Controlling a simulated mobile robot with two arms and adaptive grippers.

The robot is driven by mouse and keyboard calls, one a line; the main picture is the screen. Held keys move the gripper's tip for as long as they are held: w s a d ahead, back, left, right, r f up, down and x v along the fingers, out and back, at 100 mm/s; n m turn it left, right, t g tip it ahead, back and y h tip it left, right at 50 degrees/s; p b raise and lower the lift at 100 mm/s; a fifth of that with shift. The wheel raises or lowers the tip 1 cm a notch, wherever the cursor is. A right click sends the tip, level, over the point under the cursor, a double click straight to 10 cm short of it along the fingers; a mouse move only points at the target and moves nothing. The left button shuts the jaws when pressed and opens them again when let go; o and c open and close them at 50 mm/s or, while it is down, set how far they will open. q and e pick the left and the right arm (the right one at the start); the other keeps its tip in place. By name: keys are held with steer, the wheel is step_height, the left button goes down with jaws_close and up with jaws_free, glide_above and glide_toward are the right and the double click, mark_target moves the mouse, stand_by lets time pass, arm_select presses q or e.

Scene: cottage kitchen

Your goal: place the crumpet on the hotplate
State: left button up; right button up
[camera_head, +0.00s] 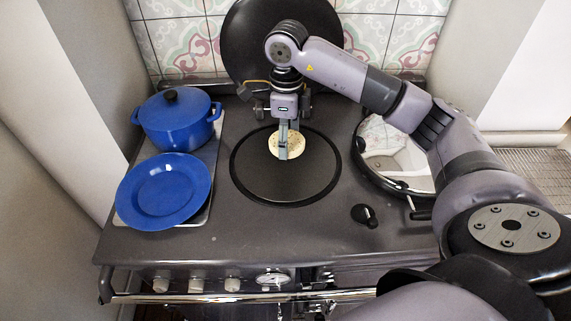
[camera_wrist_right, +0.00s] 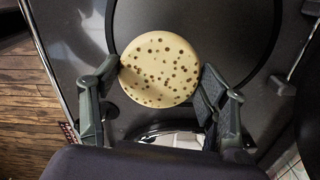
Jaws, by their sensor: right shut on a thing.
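The crumpet (camera_head: 291,146), pale and round with dark holes, is between the fingers of my right gripper (camera_head: 287,146), over the round dark hotplate (camera_head: 262,185). In the right wrist view the crumpet (camera_wrist_right: 160,69) sits between the two fingertips of the gripper (camera_wrist_right: 161,75), with a finger against each side. The hotplate (camera_wrist_right: 245,25) lies behind it there. I cannot tell whether the crumpet touches the hotplate or is held just above it. My left gripper is in neither view.
A blue lidded pot (camera_head: 177,124) and a blue plate (camera_head: 150,205) stand on the left of the stove. A raised dark lid (camera_head: 245,45) is behind the hotplate. A shiny round lid (camera_head: 395,160) is at the right, with a small black knob (camera_head: 364,214) in front.

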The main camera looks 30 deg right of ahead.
steer(key=p, duration=0.1)
glide_above(286, 176)
step_height(286, 176, down, 6)
steer(key=shift+r, duration=0.2)
steer(key=shift+f, duration=0.6)
step_height(286, 176, down, 4)
steer(key=shift+f+p, duration=0.1)
steer(key=shift+p, duration=0.5)
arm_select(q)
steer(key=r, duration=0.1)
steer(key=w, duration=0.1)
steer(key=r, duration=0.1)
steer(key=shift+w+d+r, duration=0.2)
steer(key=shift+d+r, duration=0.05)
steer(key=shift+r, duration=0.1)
arm_select(e)
steer(key=shift+f, duration=0.15)
steer(key=o, duration=0.8)
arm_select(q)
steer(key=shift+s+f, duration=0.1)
arm_select(e)
steer(key=shift+o, duration=0.2)
